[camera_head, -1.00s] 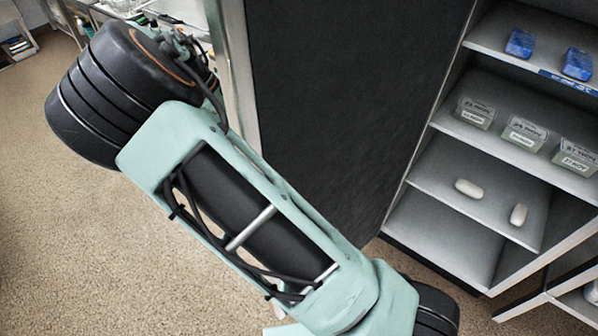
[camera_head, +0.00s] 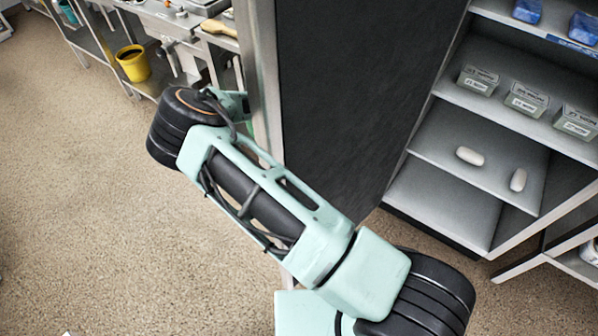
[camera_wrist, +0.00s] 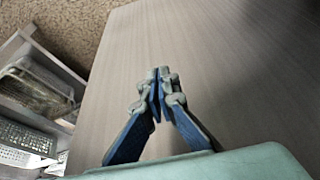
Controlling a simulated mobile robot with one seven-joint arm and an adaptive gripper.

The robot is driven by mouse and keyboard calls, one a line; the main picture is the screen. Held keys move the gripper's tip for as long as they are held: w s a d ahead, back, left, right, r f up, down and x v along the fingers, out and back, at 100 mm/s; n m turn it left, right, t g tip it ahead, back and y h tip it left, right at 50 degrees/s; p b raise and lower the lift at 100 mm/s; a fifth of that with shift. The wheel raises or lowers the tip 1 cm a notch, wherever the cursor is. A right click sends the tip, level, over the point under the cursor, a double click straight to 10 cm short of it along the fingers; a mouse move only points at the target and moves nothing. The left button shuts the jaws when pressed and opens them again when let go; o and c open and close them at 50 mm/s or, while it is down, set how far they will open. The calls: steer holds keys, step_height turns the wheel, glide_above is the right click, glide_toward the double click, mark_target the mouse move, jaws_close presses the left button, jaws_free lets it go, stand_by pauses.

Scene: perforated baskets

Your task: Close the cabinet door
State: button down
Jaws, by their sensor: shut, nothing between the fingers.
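The cabinet door (camera_head: 355,95) is a tall dark panel with a pale metal edge. In the head view it stands open, swung out to the left of the cabinet's shelves (camera_head: 465,215). In the wrist view, a broad smooth grey-beige panel (camera_wrist: 225,60) fills most of the picture and appears to be the door's other face. My gripper (camera_wrist: 162,78) has its blue-padded fingertips together, empty, in front of this panel. I cannot tell whether they touch it.
The cabinet holds blue packs (camera_head: 584,28), labelled clear boxes (camera_head: 526,99) and white oval items (camera_head: 469,156). A metal workbench and a yellow bucket (camera_head: 132,63) stand at upper left. Wire baskets (camera_wrist: 38,88) show left in the wrist view. Floor at left is clear.

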steer(key=shift+s+d+f+p, duration=0.25)
steer(key=shift+s+d+f, duration=0.35)
steer(key=shift+s+d, duration=0.3)
steer(key=shift+s+d+f+p, duration=0.2)
steer(key=shift+s+d+f, duration=0.4)
steer(key=shift+s, duration=0.4)
steer(key=shift+s+d, duration=0.1)
steer(key=shift+d, duration=0.05)
